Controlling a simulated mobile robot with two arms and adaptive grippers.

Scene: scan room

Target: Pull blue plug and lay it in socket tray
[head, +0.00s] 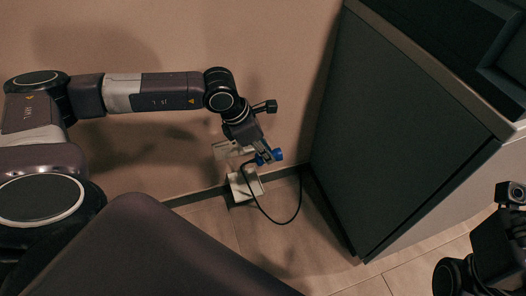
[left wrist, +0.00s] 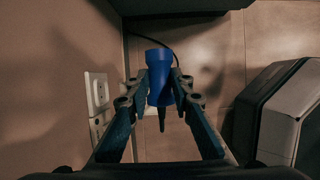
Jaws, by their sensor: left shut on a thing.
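My left gripper (head: 264,157) is shut on the blue plug (head: 277,155), close to the wall. In the left wrist view, the blue plug (left wrist: 159,88) sits between the two fingers (left wrist: 160,92), its dark narrow end towards the camera. A white socket plate (head: 226,149) is on the wall behind the gripper; the wrist view shows socket plates (left wrist: 97,92) to the left, apart from the plug. A pale tray-like piece (head: 240,189) is low at the wall's foot, below the gripper. My right gripper (head: 495,250) is partly in view at the right edge; its fingertips are unclear.
A black cable (head: 286,221) loops over the floor beneath the gripper. A large dark cabinet (head: 400,130) stands close on the right of the gripper. The tiled floor (head: 320,245) between them and my base is clear.

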